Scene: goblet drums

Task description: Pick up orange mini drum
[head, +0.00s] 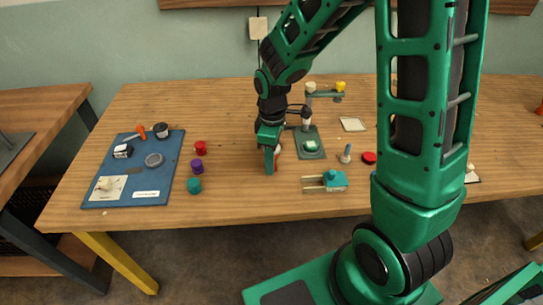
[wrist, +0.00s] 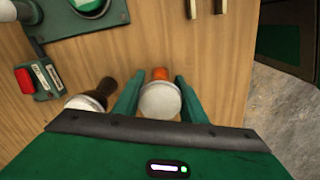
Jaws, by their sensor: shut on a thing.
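The orange mini drum (wrist: 160,101) is between the two green fingers of my gripper (wrist: 158,88) in the wrist view. It shows a round white head and a small piece of orange body beyond it. The fingers are shut on the drum, one on each side. A second drum (wrist: 105,88), with a dark brown body and a white head, lies just left of the left finger. In the head view my gripper (head: 270,160) points down over the middle of the table, and a small pale and reddish part shows beside it, mostly hidden.
A blue mat (head: 178,150) with tools lies at the left of the wooden table. Red (head: 200,147), purple (head: 197,166) and teal (head: 194,185) small cylinders stand right of it. A green stand (head: 312,152) and a teal clamp (head: 335,180) are close right of my gripper.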

